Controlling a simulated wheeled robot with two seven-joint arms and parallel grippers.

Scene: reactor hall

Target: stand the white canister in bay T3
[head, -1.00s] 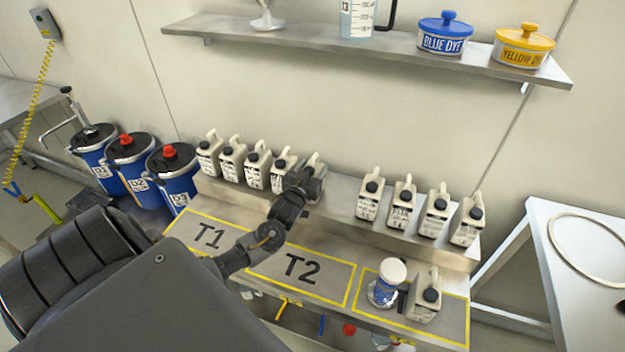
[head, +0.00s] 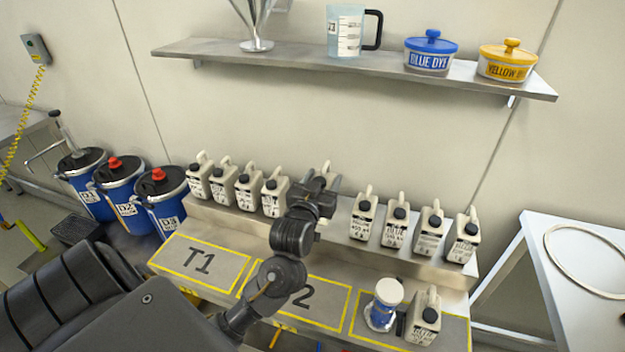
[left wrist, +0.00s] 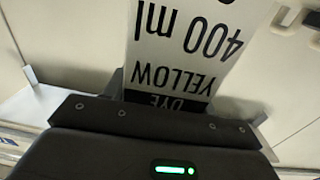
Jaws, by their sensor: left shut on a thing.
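My left gripper (head: 316,200) is shut on a white canister (head: 331,174), held at the back ledge; it seems slightly above the ledge top. The arm hides most of it in the head view. In the left wrist view the held canister (left wrist: 185,45) shows a label, upside down, reading "DYE YELLOW 400 ml". The rightmost yellow-outlined bay (head: 458,331) has its marking hidden; it lies right of T2. A blue-and-white jar with a white lid (head: 383,305) stands at its left, and another pale canister (head: 424,317) stands beside it. My right gripper is not in view.
Several similar canisters stand on the ledge (head: 341,235), left and right of my gripper. Bay T1 (head: 203,260) looks empty; my arm covers part of bay T2 (head: 330,302). A shelf (head: 290,58) with a jug and dye pots hangs above.

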